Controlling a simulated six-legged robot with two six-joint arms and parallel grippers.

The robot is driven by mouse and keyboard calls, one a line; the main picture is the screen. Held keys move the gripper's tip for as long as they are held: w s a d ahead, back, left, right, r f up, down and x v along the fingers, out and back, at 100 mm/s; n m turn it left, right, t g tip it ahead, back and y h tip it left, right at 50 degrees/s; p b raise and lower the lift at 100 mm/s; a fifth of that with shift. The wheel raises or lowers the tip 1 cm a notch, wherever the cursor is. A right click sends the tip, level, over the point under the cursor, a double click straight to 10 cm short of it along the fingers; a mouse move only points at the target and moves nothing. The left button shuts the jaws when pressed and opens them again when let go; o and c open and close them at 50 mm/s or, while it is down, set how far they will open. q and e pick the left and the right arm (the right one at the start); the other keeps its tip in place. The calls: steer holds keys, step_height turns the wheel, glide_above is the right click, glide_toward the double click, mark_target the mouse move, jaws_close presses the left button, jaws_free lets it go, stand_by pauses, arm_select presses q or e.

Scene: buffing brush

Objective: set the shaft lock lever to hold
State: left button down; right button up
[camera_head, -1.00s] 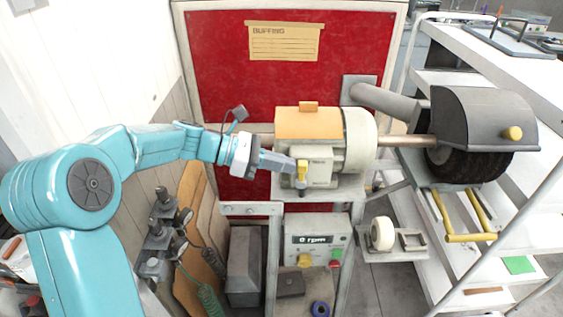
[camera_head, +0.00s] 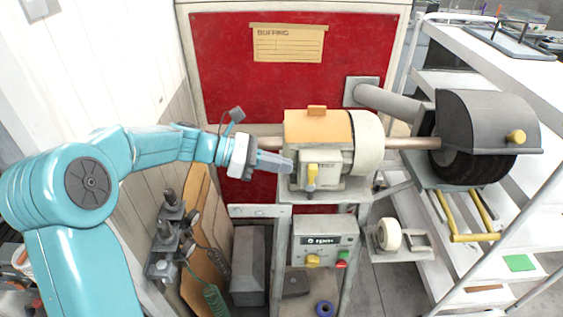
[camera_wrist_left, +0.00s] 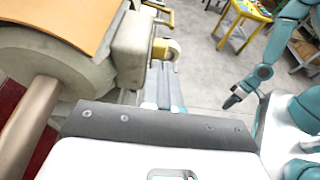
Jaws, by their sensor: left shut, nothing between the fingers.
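The shaft lock lever (camera_head: 312,174) is a short yellow handle on the grey box at the front of the motor. In the head view it stands about vertical. It also shows in the left wrist view (camera_wrist_left: 158,49), beyond my fingers. Its markings are too small to read. My left gripper (camera_head: 288,165) is shut and empty, its tip just left of the lever with a small gap in the head view. Its fingers show in the left wrist view (camera_wrist_left: 169,82). My right gripper (camera_wrist_left: 233,100) shows only in the left wrist view, well away from the motor; its jaw state is unclear.
The motor (camera_head: 318,126) has an orange top, with a shaft running right to the hooded brush wheel (camera_head: 470,168). A control box (camera_head: 325,243) with a yellow knob sits below. A white shelf rack (camera_head: 495,70) stands right. Hoses and fittings (camera_head: 170,235) hang lower left.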

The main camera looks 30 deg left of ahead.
arm_select(q)
steer(key=r+b+v, duration=0.1)
steer(key=b+v, duration=0.1)
steer(key=v, duration=0.8)
steer(key=shift+w+d, duration=0.1)
